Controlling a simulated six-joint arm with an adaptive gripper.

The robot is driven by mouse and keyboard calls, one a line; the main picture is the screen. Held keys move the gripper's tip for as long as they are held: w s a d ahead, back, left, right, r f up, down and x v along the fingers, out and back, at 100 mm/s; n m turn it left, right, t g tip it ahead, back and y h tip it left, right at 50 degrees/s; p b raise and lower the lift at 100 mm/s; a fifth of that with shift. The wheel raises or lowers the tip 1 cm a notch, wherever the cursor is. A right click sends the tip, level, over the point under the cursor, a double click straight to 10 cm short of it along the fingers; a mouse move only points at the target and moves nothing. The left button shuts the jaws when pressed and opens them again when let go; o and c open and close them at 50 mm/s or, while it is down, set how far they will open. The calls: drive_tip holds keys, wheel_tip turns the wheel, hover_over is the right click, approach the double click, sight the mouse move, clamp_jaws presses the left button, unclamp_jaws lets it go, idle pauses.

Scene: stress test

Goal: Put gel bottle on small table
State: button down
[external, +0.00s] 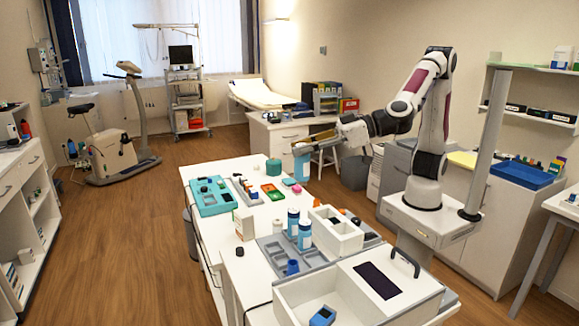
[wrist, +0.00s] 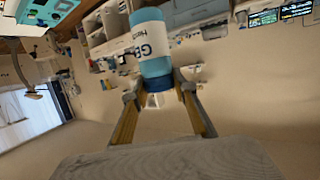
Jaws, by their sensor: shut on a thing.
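The gel bottle (external: 302,168), light blue with a white label, hangs from my gripper (external: 302,148) above the far end of the long white table (external: 172,172). In the wrist view the bottle (wrist: 153,45) has its dark blue cap between the two fingers of my gripper (wrist: 160,92). The gripper is shut on the cap end, and the label letters show partly. The bottle looks clear of the tabletop. I cannot tell which surface is the small table.
A teal tray (external: 209,207), a green round container (external: 273,167) and small trays sit on the long table. Two blue-and-white bottles (external: 305,236) stand near a white divided box (external: 335,240). A desk (external: 270,143) stands behind. Wooden floor (external: 110,225) is open at left.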

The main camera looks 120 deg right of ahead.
drive_tip(key=s+a+f, duration=0.2)
drive_tip(key=a+f, duration=0.1)
drive_tip(key=a, duration=0.5)
wheel_tip(320, 180, down, 14)
drive_tip(key=shift+w+d, duration=0.3)
drive_tip(key=shift+d, duration=0.05)
drive_tip(key=shift+f, duration=0.1)
drive_tip(key=shift+f, duration=3.35)
drive_tip(key=shift+f, duration=0.3)
drive_tip(key=c, duration=1.5)
unclamp_jaws()
drive_tip(key=shift+s+y, duration=0.1)
drive_tip(key=shift+y, duration=0.2)
